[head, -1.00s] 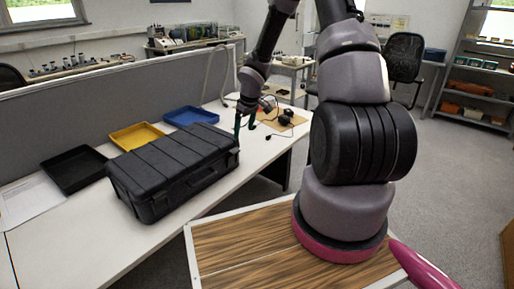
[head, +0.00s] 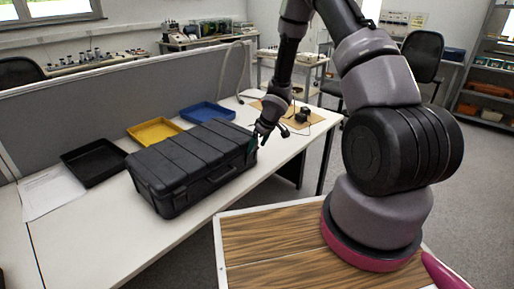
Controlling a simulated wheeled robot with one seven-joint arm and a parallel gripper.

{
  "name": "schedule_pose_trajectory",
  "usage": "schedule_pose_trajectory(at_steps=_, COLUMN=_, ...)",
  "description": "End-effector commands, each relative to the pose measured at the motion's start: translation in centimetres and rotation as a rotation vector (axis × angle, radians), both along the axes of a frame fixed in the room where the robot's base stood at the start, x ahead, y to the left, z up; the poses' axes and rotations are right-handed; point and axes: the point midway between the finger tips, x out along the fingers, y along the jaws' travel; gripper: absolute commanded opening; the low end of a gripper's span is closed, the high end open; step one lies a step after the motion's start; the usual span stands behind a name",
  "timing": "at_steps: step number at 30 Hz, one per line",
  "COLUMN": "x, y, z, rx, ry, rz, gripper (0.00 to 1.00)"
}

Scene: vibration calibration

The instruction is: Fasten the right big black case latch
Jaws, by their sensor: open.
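The big black case (head: 190,163) lies closed on the white table, its ribbed lid up and its handle side facing the table's front edge. My gripper (head: 257,141) is at the case's right end, close to its front right corner. Its fingers point down and toward the case. It is open, and nothing shows between the fingers. The right latch is not clearly visible; the gripper and the dark case surface make it hard to pick out. I cannot tell whether the fingers touch the case.
Black (head: 94,160), yellow (head: 155,132) and blue (head: 207,113) trays stand behind the case along the grey partition (head: 120,95). A brown board (head: 315,118) with small black items lies to the right. The white table (head: 95,245) is clear in front.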

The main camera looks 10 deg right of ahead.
Motion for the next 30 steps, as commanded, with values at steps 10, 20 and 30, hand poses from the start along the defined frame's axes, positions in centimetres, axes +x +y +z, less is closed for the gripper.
schedule_pose_trajectory(at_steps=10, x=0.36, y=0.23, z=-1.08, rx=0.000, ry=0.000, rz=-0.001, gripper=0.88)
schedule_pose_trajectory(at_steps=20, x=0.34, y=0.22, z=-1.06, rx=0.000, ry=0.000, rz=-0.001, gripper=0.02)
schedule_pose_trajectory(at_steps=30, x=0.54, y=0.47, z=-1.27, rx=-0.046, ry=0.073, rz=-0.003, gripper=0.02)
